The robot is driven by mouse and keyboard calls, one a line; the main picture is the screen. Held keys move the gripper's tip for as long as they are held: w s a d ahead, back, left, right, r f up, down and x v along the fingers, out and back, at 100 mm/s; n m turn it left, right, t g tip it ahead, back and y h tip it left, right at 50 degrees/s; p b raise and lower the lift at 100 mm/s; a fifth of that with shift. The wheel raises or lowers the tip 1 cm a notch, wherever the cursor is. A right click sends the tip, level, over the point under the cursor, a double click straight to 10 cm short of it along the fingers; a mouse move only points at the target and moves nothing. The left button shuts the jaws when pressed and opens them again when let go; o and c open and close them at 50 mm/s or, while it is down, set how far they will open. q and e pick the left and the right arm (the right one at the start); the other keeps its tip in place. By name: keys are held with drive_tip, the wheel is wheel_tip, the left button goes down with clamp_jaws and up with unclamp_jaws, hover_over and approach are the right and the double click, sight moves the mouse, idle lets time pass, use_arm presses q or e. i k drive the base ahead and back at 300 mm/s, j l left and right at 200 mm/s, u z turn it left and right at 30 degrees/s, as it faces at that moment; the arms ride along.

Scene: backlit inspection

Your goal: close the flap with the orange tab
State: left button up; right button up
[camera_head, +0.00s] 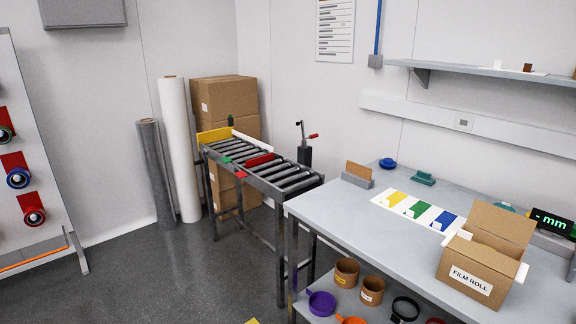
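A cardboard box (463,262) labelled FILM ROLL stands on the grey workbench (400,233) at the right. Its top is open. A broad cardboard flap (502,223) stands up at its back right side. White pieces show at the box's left and right top edges; I cannot tell whether they are tabs. I cannot make out an orange tab on any flap. The inside of the box is mostly hidden. Neither of my grippers is in view.
A display reading mm (552,222) stands behind the box. A card with yellow, green and blue patches (418,212) lies to its left. The shelf below holds cardboard rings (346,271) and a purple ring (321,303).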

sight(518, 229)
drive_tip(key=z, duration=1.3)
drive_tip(key=i, duration=0.4)
